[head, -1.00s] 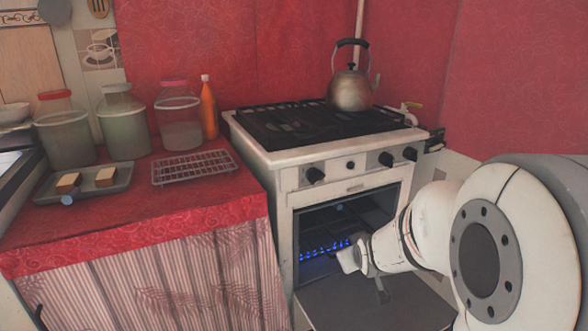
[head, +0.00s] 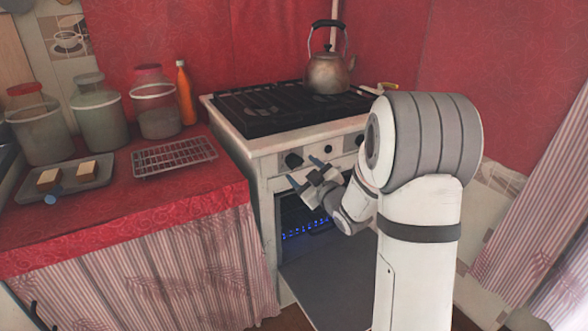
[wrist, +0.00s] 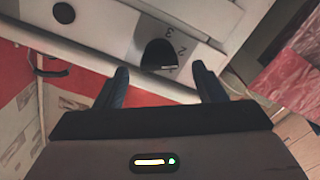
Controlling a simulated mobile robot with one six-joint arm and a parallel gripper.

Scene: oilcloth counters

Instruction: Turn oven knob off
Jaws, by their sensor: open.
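The white oven (head: 266,168) has a row of black knobs on its front panel. The leftmost knob (head: 293,160) is just beyond my gripper (head: 304,171). My gripper is open, with its blue-grey fingers pointing at the panel. In the wrist view, a black knob (wrist: 158,54) sits between and just ahead of the two fingertips (wrist: 160,72), with the numbers 2 and 3 printed beside it. I see no clear contact between fingers and knob. Blue flames (head: 305,228) burn inside the open oven. My arm hides the right part of the panel.
The oven door (head: 325,275) hangs open below my gripper. A kettle (head: 328,72) stands on the black hob (head: 275,108). On the red counter at left are jars, an orange bottle (head: 185,92), a wire rack (head: 173,158) and a tray (head: 90,185) with bread.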

